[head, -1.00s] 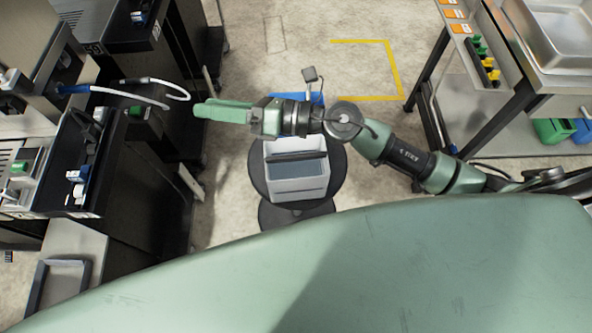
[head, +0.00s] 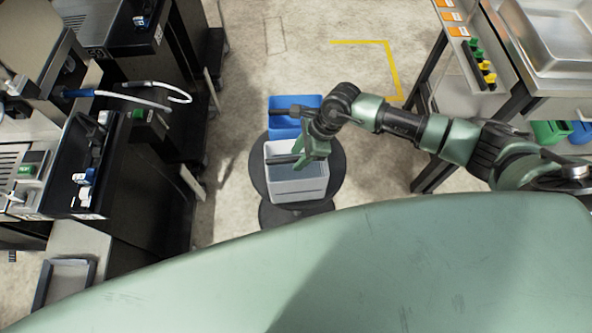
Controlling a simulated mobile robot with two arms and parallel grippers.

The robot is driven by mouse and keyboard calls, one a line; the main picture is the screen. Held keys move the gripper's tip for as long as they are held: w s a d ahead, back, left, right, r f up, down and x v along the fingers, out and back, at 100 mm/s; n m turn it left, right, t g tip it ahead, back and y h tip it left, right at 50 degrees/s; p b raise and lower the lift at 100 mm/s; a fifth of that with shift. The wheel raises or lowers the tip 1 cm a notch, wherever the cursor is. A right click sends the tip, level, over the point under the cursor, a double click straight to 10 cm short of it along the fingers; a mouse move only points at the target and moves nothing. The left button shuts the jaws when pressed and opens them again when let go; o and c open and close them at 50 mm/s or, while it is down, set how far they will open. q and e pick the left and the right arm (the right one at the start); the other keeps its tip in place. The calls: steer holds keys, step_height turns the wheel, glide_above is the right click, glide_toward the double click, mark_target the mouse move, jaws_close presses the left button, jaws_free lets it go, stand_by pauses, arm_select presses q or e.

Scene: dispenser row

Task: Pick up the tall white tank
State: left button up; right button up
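A white box-shaped tank (head: 298,190) with an open top and a dark bar across it stands on a round dark platform (head: 346,180). It is the only white tank I can make out. My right gripper (head: 305,157) is over the tank's opening with its green fingers pointing down near the dark bar. It hides part of the bar. I cannot tell whether the fingers are apart or closed on the bar. My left gripper is not in view.
A blue bin (head: 283,125) sits just behind the tank. Dark dispenser machines (head: 85,170) with a white hose (head: 150,85) line the left. A metal bench (head: 565,60) with a steel basin is at the right. Open floor (head: 320,70) lies beyond.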

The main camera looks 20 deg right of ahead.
steer(key=shift+x, duration=1.1)
steer(key=shift+f+b, duration=0.25)
steer(key=shift+b, duration=0.1)
jaws_close()
stand_by(1.1)
steer(key=shift+w+a+r, duration=0.1)
steer(key=shift+r, duration=0.05)
